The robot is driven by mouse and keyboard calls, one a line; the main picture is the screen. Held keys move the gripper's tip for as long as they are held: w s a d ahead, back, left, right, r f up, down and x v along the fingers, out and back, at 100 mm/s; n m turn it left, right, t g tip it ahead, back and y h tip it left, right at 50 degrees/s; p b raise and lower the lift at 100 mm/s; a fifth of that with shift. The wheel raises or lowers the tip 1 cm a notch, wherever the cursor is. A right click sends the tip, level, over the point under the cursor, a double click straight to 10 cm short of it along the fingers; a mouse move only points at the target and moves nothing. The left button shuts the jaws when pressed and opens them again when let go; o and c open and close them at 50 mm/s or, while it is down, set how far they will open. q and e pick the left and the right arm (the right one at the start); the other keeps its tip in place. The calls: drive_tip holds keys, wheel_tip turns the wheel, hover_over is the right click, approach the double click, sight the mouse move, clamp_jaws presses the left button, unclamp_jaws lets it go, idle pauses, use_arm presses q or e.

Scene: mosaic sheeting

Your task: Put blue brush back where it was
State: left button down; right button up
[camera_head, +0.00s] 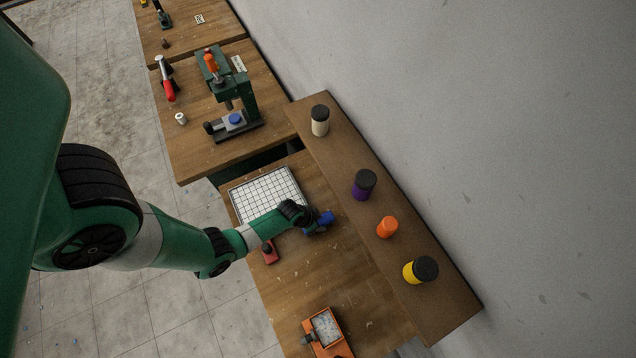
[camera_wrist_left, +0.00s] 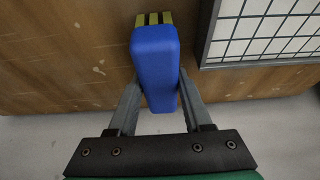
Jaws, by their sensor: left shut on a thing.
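The blue brush (camera_wrist_left: 155,65) is a blue block with yellowish bristles at its far end in the left wrist view. My left gripper (camera_wrist_left: 160,100) is shut on it, one finger on each side. In the head view the blue brush (camera_head: 325,218) shows at the tip of my left gripper (camera_head: 312,222), over the bench beside the white mosaic grid sheet (camera_head: 265,193). I cannot tell whether the brush touches the bench top. The grid sheet (camera_wrist_left: 262,30) also shows at the upper right in the left wrist view. My right gripper is not in view.
A raised shelf along the wall holds a cream jar (camera_head: 320,122), a purple jar (camera_head: 363,186), an orange container (camera_head: 387,227) and a yellow jar (camera_head: 416,271). A red-handled tool (camera_head: 270,252) lies near the grid. An orange tray (camera_head: 326,330) stands at the bench's near end. A green press (camera_head: 240,95) stands farther back.

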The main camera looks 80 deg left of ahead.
use_arm(q)
drive_tip(key=shift+c, duration=1.6)
unclamp_jaws()
drive_tip(key=shift+f, duration=0.1)
drive_tip(key=shift+r+p, duration=0.35)
drive_tip(key=p+v, duration=0.2)
drive_tip(key=v, duration=0.5)
drive_tip(key=shift+s, duration=0.1)
